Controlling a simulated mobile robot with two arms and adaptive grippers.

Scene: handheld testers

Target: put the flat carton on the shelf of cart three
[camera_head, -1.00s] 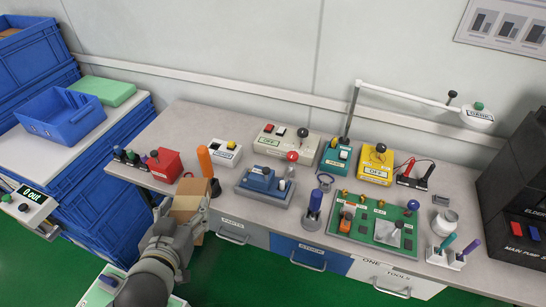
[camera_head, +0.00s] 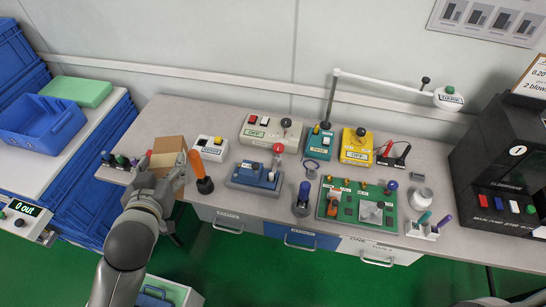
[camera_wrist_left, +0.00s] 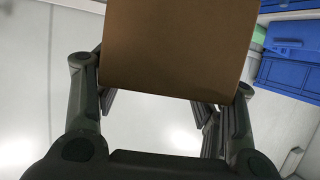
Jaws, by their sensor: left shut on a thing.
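My left gripper (camera_head: 163,182) is shut on a brown carton (camera_head: 170,145) at the left end of the workbench. In the left wrist view the carton (camera_wrist_left: 180,45) fills the upper middle between the two fingers. Whether the carton touches the bench cannot be told. My right gripper is not in view. No cart labelled three can be read; a white-topped unit with blue crates (camera_head: 85,185) stands at the left.
The workbench (camera_head: 225,108) holds several testers, including an orange-handled tool (camera_head: 198,165) close right of my gripper. A blue bin (camera_head: 40,125) and a green box (camera_head: 77,92) sit on the white top. Black machines stand right.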

